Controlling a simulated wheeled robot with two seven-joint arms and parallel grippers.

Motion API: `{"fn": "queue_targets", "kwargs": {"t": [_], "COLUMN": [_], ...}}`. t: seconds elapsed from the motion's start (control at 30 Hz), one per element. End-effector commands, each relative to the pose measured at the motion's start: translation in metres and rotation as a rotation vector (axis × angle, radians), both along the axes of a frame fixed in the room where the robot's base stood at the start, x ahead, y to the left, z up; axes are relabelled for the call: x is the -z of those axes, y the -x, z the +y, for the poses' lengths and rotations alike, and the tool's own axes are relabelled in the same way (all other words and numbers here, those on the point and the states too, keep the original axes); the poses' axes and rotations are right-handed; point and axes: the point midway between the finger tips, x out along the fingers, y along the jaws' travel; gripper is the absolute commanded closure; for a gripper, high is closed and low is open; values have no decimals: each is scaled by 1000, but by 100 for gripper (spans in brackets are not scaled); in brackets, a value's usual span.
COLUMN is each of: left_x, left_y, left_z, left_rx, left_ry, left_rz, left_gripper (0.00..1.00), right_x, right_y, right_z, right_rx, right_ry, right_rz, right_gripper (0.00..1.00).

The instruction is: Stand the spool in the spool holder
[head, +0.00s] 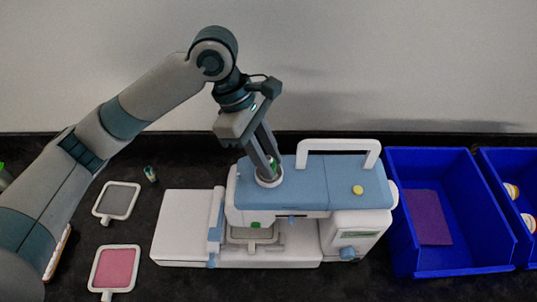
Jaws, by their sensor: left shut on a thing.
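A white and light-blue embroidery machine (305,185) stands in the middle of the dark counter. A round white spool holder (268,181) sits on the left part of its top. My left gripper (270,168) points down, slightly tilted, with its fingertips right over this holder. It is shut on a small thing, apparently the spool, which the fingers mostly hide. I cannot tell whether the spool touches the holder. My right gripper is not in view.
A small dark cylinder (150,174) stands on the counter at left. A grey hoop (118,201) and a pink hoop (115,268) lie left of the machine. A blue bin (440,270) with a purple cloth (427,217) stands close on the right, with another bin (500,180) beside it.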

Motion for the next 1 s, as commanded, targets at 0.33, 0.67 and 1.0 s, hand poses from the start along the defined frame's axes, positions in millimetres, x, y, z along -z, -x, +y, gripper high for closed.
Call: {"fn": "queue_targets", "kwargs": {"t": [0.33,0.67,1.0], "left_x": [3,6,2], "left_y": [0,0,0], "left_z": [0,0,0], "left_rx": [-1,0,1], "left_ry": [0,0,1], "left_rz": [1,-1,-2], "left_gripper": [97,57,57], "right_x": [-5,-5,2], "right_y": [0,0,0], "right_z": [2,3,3], "right_rx": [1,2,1], "right_ry": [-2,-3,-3], "right_rz": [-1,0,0], "right_gripper": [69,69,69]}}
